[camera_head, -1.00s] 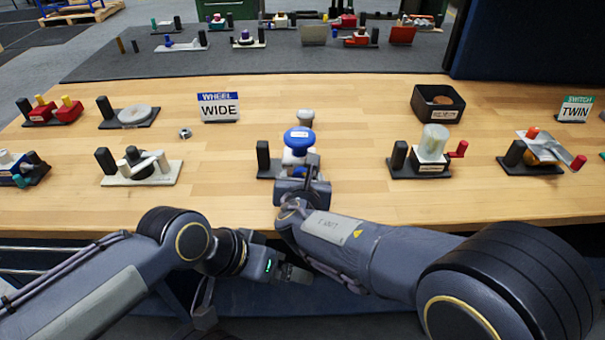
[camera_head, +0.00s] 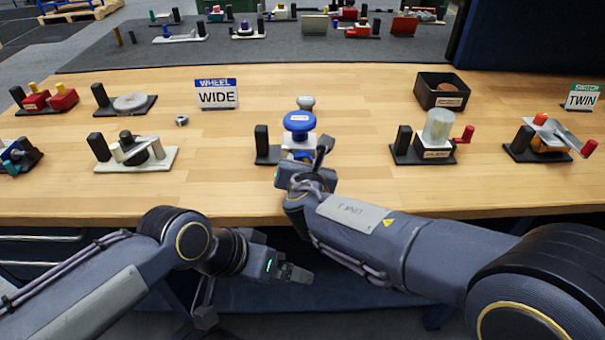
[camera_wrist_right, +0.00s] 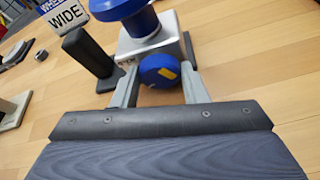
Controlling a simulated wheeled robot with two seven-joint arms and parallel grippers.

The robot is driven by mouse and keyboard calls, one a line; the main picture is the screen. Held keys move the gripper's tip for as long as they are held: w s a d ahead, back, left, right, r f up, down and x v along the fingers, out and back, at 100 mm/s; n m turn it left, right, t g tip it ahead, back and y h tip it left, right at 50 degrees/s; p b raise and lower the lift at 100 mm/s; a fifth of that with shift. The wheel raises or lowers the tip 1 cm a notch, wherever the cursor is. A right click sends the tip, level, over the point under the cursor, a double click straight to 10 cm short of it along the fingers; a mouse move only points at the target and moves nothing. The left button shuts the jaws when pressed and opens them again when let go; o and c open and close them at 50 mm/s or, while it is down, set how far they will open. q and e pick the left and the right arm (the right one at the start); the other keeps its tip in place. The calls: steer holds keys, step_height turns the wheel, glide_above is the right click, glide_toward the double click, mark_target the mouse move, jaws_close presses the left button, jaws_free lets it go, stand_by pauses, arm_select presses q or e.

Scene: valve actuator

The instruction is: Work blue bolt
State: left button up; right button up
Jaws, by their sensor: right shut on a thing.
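The blue bolt (camera_wrist_right: 159,71) is a round blue head with a yellow mark, low on the front of a light grey valve block (camera_wrist_right: 172,28). In the right wrist view it sits between the two fingers of my right gripper (camera_wrist_right: 157,80), which is shut on it. In the head view my right gripper (camera_head: 303,172) is rolled over in front of the block and mostly hides the bolt. A blue wheel knob (camera_head: 299,122) stands on top of the block, above the fingers. My left gripper (camera_head: 288,271) is below the table's front edge, away from the bolt; its jaw opening is unclear.
A black post (camera_head: 262,143) stands just left of the block. A grey knob (camera_head: 306,103) is behind it. A clear cylinder fixture (camera_head: 437,130) stands right, with bare wood between.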

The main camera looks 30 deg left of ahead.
steer(key=m+b, duration=0.1)
steer(key=b, duration=0.2)
steer(key=m+y+b, duration=0.1)
steer(key=b, duration=0.2)
steer(key=shift+d+f+y, duration=0.1)
steer(key=shift+f+y, duration=0.2)
steer(key=shift+r+m+g+b, duration=0.2)
steer(key=shift+m+g+b, duration=0.15)
steer(key=shift+b, duration=0.4)
steer(key=o, duration=0.9)
steer(key=shift+o, duration=0.4)
steer(key=shift+f, duration=0.1)
steer(key=shift+d, duration=0.1)
